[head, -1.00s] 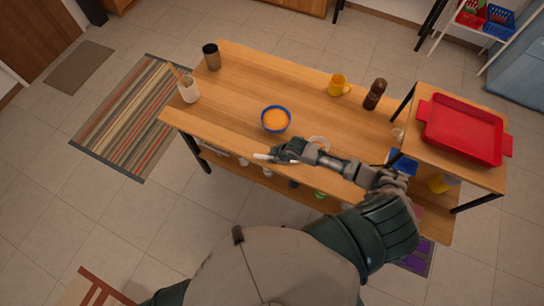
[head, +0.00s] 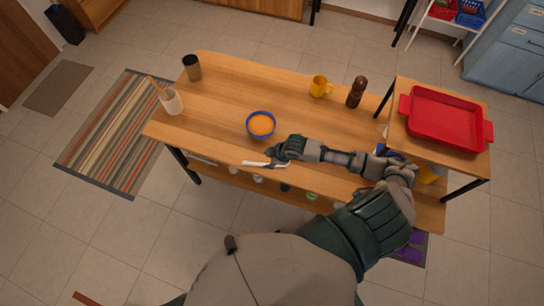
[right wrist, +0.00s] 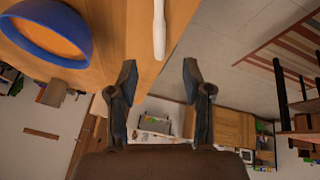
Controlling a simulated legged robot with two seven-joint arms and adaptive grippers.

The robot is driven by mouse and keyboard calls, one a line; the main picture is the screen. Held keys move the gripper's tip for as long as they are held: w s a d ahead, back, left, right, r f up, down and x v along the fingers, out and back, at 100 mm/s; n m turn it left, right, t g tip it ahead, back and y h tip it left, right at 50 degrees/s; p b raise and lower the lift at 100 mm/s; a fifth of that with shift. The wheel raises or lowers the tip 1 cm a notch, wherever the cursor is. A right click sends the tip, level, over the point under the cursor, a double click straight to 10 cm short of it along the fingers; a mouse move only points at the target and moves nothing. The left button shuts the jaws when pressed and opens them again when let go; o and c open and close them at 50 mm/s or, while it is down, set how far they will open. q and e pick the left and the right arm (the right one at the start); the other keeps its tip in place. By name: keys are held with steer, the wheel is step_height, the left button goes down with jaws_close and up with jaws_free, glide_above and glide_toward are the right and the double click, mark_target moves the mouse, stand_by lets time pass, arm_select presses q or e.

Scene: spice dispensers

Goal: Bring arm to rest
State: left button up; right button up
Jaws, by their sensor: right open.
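My right gripper (head: 272,160) is open at the front edge of the wooden table, and in the right wrist view its two fingers (right wrist: 157,85) stand apart with nothing between them. A thin white utensil-like object (head: 256,164) lies at the table's front edge beside the gripper; it shows beyond the fingers in the right wrist view (right wrist: 159,28). A blue bowl (head: 261,135) with orange content stands just behind the gripper, and in the right wrist view it is at upper left (right wrist: 84,46). My right forearm lies over the table's front right part. My left gripper is out of view.
The wooden table (head: 225,100) carries a dark-lidded jar (head: 192,68), a white utensil cup (head: 171,103), a yellow mug (head: 319,87) and a brown mill (head: 356,92). A red tray (head: 443,120) sits on the raised shelf at right.

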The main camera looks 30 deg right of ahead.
steer(key=s+a+r+m, duration=0.3)
steer(key=s+a, duration=0.4)
steer(key=s, duration=0.1)
steer(key=s+d+m+g+h, duration=0.1)
steer(key=s+d+m+h, duration=0.1)
steer(key=s+d+m, duration=0.3)
steer(key=s+m+h, duration=0.1)
steer(key=s+m, duration=0.1)
steer(key=s, duration=0.4)
step_height(320, 180, down, 30)
steer(key=s+g+b, duration=0.2)
steer(key=b, duration=0.1)
steer(key=s+d+f+b, duration=0.1)
steer(key=s+d+f, duration=0.2)
steer(key=s+f, duration=1.4)
steer(key=shift+g, duration=0.4)
steer(key=shift+s, duration=0.1)
